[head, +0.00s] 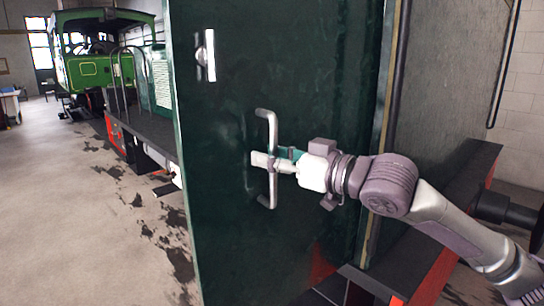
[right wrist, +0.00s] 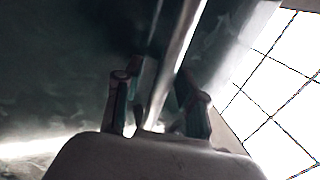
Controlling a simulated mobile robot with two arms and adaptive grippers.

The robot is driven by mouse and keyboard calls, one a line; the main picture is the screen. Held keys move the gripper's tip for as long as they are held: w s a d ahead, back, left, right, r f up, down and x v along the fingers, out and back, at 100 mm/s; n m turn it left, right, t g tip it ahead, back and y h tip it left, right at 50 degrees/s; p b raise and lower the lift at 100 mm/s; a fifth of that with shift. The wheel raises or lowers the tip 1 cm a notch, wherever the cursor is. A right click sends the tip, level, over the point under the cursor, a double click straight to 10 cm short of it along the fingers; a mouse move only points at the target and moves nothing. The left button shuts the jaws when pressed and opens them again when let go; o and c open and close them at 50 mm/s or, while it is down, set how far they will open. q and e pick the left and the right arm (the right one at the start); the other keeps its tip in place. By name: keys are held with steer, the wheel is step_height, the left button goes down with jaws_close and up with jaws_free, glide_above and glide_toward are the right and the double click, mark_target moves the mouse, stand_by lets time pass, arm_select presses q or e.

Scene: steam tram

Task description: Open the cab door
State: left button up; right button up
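The cab door (head: 225,110) is a tall dark green panel in the middle of the head view. A silver vertical bar handle (head: 270,190) stands out from it. My right gripper (head: 264,160) is at the middle of this handle, its fingers reaching past the bar. In the right wrist view, the bright handle bar (right wrist: 178,50) runs between the two fingers of my right gripper (right wrist: 160,95). The fingers look apart, with dark space beside the bar. A small silver latch plate (head: 210,55) sits higher on the door. My left gripper is not in view.
A green tram cab (head: 95,70) stands at the back left. Red-edged dark beams (head: 440,260) lie low at the right, under my right arm. Stained concrete floor (head: 60,200) is free at the left. A pale brick wall (head: 520,100) is at the far right.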

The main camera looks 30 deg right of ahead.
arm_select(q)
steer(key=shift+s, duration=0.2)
arm_select(e)
steer(key=v, duration=1.2)
stand_by(0.6)
